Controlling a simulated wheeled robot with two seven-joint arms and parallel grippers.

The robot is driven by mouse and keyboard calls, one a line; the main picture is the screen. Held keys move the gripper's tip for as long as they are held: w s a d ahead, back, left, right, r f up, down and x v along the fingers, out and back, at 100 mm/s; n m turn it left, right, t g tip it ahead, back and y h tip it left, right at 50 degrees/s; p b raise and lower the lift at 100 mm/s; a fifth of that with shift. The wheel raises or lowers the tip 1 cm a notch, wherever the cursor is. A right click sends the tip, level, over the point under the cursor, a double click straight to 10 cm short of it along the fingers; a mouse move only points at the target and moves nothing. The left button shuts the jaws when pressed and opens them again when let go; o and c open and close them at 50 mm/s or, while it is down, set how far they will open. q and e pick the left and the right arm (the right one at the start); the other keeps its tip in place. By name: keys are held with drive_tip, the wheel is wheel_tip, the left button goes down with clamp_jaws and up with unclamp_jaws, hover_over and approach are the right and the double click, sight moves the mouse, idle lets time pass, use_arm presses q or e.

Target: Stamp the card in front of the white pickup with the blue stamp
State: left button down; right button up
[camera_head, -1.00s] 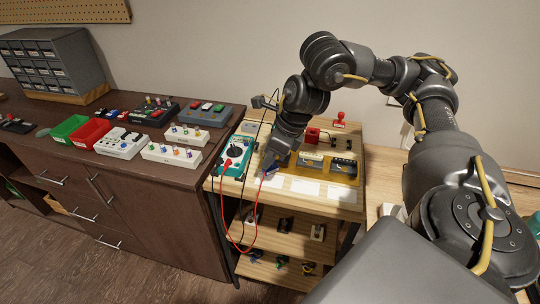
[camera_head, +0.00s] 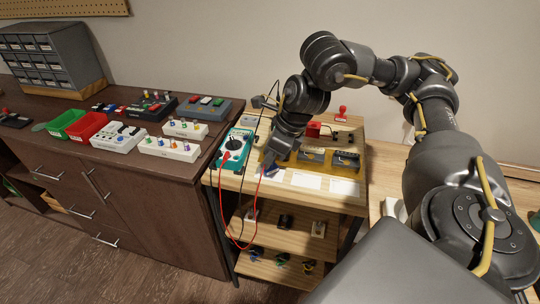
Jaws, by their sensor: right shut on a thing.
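My right gripper (camera_head: 271,164) is shut on the blue stamp (camera_head: 271,171), low over the left end of the row of white cards. The stamp is small and partly hidden by the fingers; I cannot tell whether it touches the left card (camera_head: 279,176). The middle card (camera_head: 306,180) and the right card (camera_head: 344,187) lie uncovered on the light wood table. The tray's left part is hidden by my gripper. My left gripper is not in view.
A teal multimeter (camera_head: 233,150) with red and black leads stands just left of my gripper. A red stamp (camera_head: 342,113) and a red box (camera_head: 313,130) are behind the tray. A dark cabinet (camera_head: 150,210) with trays and pedals is at left.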

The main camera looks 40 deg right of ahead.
drive_tip(key=shift+f+b, duration=0.35)
drive_tip(key=shift+f, duration=0.15)
idle(0.4)
drive_tip(key=shift+s+f, duration=0.1)
idle(1.2)
